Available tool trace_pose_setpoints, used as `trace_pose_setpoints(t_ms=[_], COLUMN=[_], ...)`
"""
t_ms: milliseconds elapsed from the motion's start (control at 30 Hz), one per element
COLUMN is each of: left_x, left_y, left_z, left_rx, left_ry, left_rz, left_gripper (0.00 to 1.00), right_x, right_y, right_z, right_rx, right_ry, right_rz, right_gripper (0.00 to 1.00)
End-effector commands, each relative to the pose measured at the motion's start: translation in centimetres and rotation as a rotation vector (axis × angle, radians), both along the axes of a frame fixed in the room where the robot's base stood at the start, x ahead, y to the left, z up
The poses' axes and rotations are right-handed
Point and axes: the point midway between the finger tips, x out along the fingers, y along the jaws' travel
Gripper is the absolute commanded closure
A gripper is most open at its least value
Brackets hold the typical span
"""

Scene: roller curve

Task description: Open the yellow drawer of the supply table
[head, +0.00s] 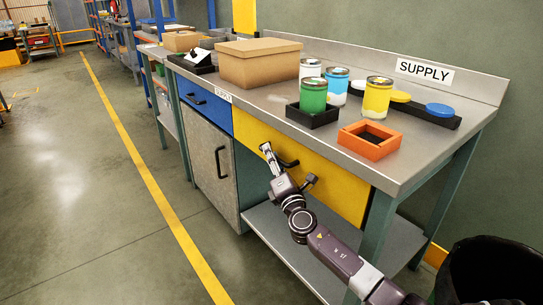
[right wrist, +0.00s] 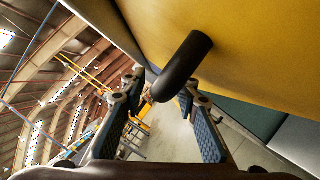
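The yellow drawer (head: 330,180) is under the right part of the supply table (head: 330,134); its front looks flush with the table, so it looks closed. Its black bar handle (head: 288,162) is partly hidden by my right gripper (head: 288,166) in the head view. In the right wrist view the handle (right wrist: 184,64) stands out from the yellow front (right wrist: 250,50), with its near end between the fingertips of my right gripper (right wrist: 161,90). The fingers are apart, with gaps beside the handle; I cannot tell whether either touches it. My left gripper is not in view.
A blue drawer (head: 205,102) and a grey cabinet door (head: 208,165) are left of the yellow drawer. Paint cans, an orange tray (head: 370,151) and a cardboard box (head: 258,72) stand on top. A lower shelf (head: 265,222) is below; a black bin (head: 490,270) is at right. Floor at left is clear.

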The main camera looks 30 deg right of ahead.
Motion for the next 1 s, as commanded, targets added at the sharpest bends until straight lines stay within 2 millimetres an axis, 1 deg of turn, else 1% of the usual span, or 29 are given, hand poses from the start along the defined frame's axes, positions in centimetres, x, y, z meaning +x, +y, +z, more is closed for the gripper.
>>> trace_pose_setpoints(t_ms=[133, 367, 633, 1000], left_x=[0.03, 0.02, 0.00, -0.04], left_y=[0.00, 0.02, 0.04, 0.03], left_z=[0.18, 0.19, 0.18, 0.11], left_rx=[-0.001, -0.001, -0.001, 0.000], left_ry=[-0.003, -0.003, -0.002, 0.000], left_rz=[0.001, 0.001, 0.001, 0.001], left_gripper=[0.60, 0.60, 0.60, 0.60], right_x=[0.51, 0.51, 0.50, 0.49], right_y=[-0.11, -0.11, -0.12, -0.12], right_z=[0.12, 0.10, 0.08, 0.05], right_rx=[0.001, 0.001, 0.001, 0.001], right_ry=[0.000, 0.000, 0.001, 0.001], right_rz=[0.000, 0.001, 0.000, 0.001], right_gripper=[0.71, 0.71, 1.00, 1.00])
